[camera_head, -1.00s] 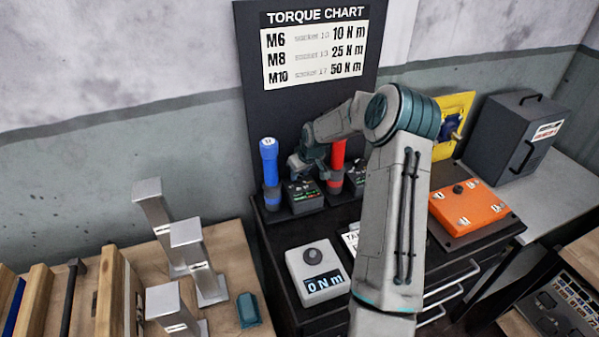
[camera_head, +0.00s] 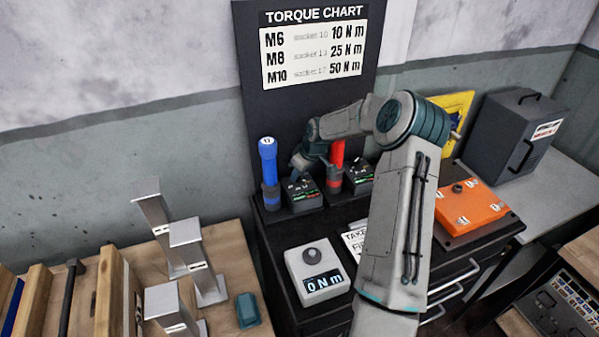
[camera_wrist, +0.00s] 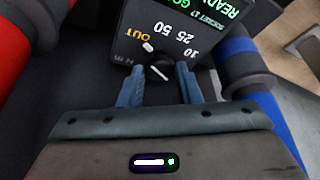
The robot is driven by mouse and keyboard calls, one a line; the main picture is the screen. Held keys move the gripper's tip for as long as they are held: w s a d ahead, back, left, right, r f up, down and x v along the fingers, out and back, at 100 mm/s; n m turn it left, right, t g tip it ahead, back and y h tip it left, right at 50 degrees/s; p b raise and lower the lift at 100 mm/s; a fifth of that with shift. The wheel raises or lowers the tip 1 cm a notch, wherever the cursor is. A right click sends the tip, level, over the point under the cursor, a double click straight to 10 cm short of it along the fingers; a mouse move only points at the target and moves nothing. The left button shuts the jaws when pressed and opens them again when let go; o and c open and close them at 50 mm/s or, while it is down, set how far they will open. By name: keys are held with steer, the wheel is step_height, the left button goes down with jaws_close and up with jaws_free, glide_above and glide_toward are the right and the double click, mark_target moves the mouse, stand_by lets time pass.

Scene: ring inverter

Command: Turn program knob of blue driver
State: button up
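The blue driver (camera_head: 268,162) stands upright at the back left of the black cabinet, with its dark control box (camera_head: 303,196) beside it. In the wrist view the box face (camera_wrist: 190,22) shows OUT, 10, 25, 50 and N m around a black program knob (camera_wrist: 158,70) with a white line. Green text including READY shows above the numbers. My gripper (camera_wrist: 160,72) is open, its two fingers either side of the knob with gaps visible; I cannot tell whether they touch it. My gripper (camera_head: 298,164) also shows over the box in the head view. The blue driver's lower part (camera_wrist: 240,60) is at right.
The red driver (camera_head: 337,165) stands close by on the right, with its own box (camera_head: 361,172). A torque tester (camera_head: 318,271) reading 0 N m sits at the cabinet front. A torque chart (camera_head: 314,50) stands behind. An orange case (camera_head: 470,207) lies farther right.

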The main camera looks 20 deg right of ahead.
steer(key=o, duration=0.3)
steer(key=shift+o, duration=0.2)
steer(key=shift+r, duration=0.15)
steer(key=b+v, duration=0.3)
steer(key=v, duration=1)
steer(key=shift+r, duration=0.25)
steer(key=shift+s+d, duration=0.1)
steer(key=s+a+r+g+h, duration=0.1)
steer(key=s+a+r+h, duration=0.15)
steer(key=s+a, duration=0.4)
steer(key=s+a+r+m, duration=0.1)
steer(key=s+a+m, duration=0.1)
steer(key=s, duration=0.7)
steer(key=s+a+r+m, duration=0.1)
steer(key=s+a, duration=0.3)
steer(key=s, duration=0.5)
steer(key=s+a+r+m, duration=0.2)
steer(key=s+a+m, duration=0.1)
steer(key=s, duration=0.6)
steer(key=shift+s+a+t, duration=0.3)
steer(key=shift+a+t, duration=0.1)
steer(key=shift+a, duration=0.05)
